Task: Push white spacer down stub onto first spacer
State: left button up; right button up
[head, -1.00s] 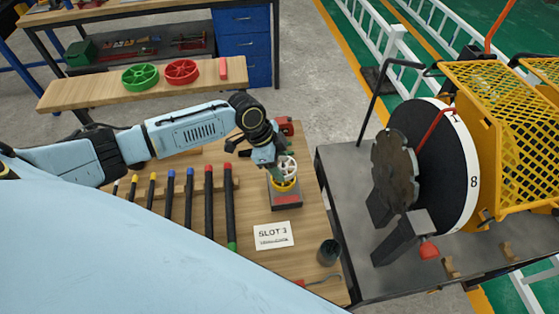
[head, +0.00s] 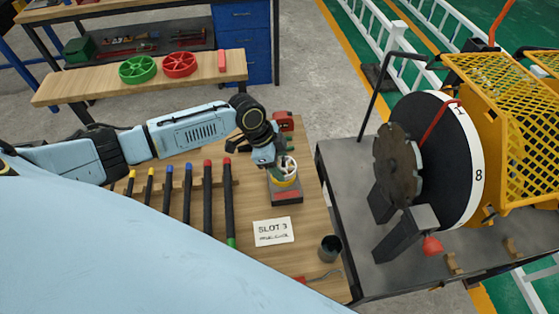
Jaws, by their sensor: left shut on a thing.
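The white spacer (head: 289,164) is a spoked wheel at the dark stub fixture on the wooden bench, close above a yellow spacer (head: 284,182). My left gripper (head: 284,169) is shut on the white spacer from the left side and hides part of it. The stub itself is mostly hidden by the spacers and fingers. The grey and red base (head: 287,197) sits under the yellow spacer. I cannot tell whether the two spacers touch. My right gripper is not in view.
A SLOT 3 card (head: 273,231) lies in front of the base. Several colour-tipped rods (head: 207,198) lie to the left. A dark cup (head: 330,248) stands at the front right. Green (head: 138,70) and red (head: 180,65) wheels lie on a back shelf. A reel machine (head: 440,160) stands to the right.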

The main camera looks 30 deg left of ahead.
pick_arm(q)
jog(key=shift+f+b, duration=0.3)
jog(key=shift+f, duration=0.2)
jog(key=o, duration=1.2)
jog(key=shift+r, duration=0.1)
jog(key=shift+r, duration=0.1)
jog(key=v, duration=1.3)
jog(key=shift+a, duration=0.15)
jog(key=shift+s, duration=0.15)
